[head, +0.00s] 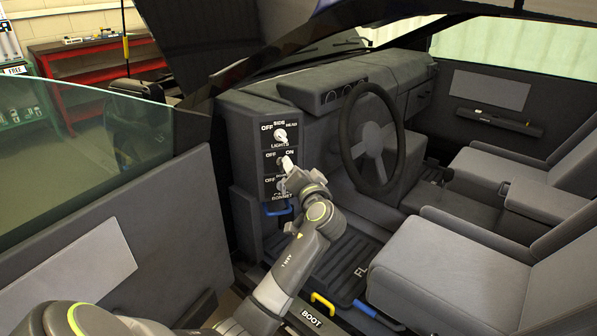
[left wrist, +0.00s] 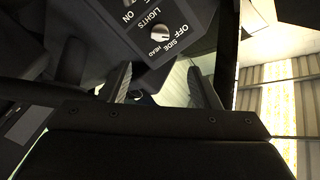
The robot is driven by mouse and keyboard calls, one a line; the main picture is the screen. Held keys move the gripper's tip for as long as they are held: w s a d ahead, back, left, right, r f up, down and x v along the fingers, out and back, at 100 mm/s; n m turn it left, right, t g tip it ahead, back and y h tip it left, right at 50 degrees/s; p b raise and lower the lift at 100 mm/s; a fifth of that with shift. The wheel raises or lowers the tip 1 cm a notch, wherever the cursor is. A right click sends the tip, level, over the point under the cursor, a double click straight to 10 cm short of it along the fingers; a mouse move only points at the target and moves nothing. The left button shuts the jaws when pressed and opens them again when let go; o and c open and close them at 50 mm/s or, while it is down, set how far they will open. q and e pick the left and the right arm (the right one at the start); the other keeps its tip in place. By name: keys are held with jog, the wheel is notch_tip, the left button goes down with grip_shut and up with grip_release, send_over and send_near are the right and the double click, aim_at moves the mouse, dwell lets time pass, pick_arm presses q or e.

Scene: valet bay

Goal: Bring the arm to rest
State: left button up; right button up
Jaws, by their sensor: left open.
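My left arm (head: 300,255) reaches from the bottom left across the door opening to the dashboard's switch panel. My left gripper (head: 290,180) is at the lower part of this panel, in front of the lower switches and partly covering the lowest one. In the left wrist view its two dark fingers (left wrist: 165,82) stand apart, with nothing seen held between them. The round LIGHTS knob (left wrist: 160,33) shows beyond the fingers there; in the head view it is the top knob (head: 281,135). I cannot tell whether the gripper touches the panel. My right gripper is not in view.
The steering wheel (head: 372,140) is right of the gripper. A blue handle (head: 278,210) hangs below the panel by the BONNET label. A yellow handle (head: 322,302) is near the BOOT label. The open door (head: 110,245) is on the left, seats (head: 450,270) on the right.

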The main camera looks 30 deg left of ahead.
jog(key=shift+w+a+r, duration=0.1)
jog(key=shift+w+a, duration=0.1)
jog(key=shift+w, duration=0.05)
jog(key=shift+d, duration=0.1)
